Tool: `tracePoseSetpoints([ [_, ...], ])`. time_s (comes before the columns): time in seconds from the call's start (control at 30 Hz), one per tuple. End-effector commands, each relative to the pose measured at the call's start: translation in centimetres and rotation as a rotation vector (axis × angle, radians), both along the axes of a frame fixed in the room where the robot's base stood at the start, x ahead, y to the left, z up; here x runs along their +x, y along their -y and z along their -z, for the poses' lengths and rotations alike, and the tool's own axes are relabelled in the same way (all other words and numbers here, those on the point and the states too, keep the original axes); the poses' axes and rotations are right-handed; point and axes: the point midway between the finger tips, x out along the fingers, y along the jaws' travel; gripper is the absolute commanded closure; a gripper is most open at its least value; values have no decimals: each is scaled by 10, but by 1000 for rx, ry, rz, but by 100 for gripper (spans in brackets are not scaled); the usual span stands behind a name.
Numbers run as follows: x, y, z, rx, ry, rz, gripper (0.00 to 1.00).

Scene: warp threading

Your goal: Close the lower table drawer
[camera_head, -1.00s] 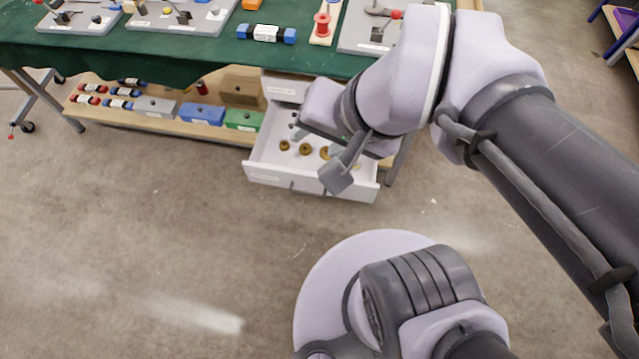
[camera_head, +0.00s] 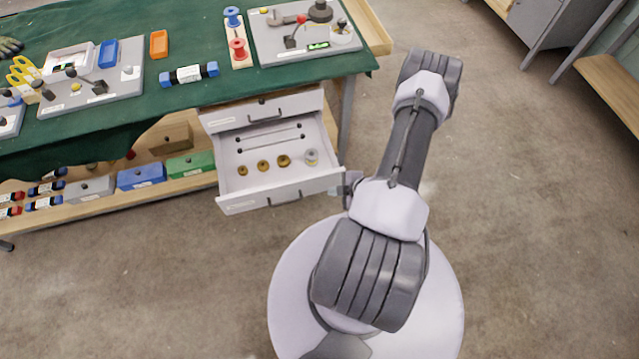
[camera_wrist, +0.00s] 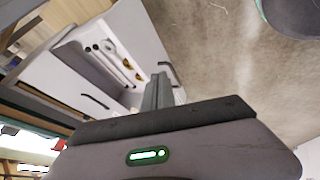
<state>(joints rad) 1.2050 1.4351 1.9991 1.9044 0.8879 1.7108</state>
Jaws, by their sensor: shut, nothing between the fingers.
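The lower table drawer (camera_head: 245,203) is white and pulled out under the green-topped table. Its front has a dark handle (camera_head: 285,199). Inside lie several brass pieces, a grey spool-like piece (camera_head: 311,157) and thin rods. In the head view my gripper (camera_head: 350,188) is small and partly hidden by my arm, close to the right end of the drawer front. In the wrist view my gripper's fingers (camera_wrist: 159,90) are together and empty, beside the open drawer (camera_wrist: 142,28). I cannot tell whether they touch it.
The upper drawer (camera_head: 262,110) above is shut. The table (camera_head: 140,115) holds boards, spools and tools. A lower shelf (camera_head: 110,200) holds coloured boxes to the left. The floor in front of the drawer and to the right is clear. A grey cabinet (camera_head: 545,35) stands at the top right.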

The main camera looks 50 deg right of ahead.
Motion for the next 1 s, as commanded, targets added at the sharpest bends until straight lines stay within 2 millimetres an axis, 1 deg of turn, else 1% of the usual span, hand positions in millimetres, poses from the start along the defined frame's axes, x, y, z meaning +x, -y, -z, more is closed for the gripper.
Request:
tracePoseSetpoints([
  [0.03, 5, -2, 11, 0, 0, -5, 100],
  [0.1, 15, -3, 24, -1, 1, -7, 100],
  [0.4, 54, -9, 76, -2, 2, -10, 100],
  [0.5, 70, 3, 71, -6, 4, -10, 100],
  [0.63, 82, 11, 70, -5, 3, -10, 100],
  [0.77, 86, 13, 69, -3, 2, -9, 100],
  [1.0, 86, 13, 68, -3, 2, -9, 100],
])
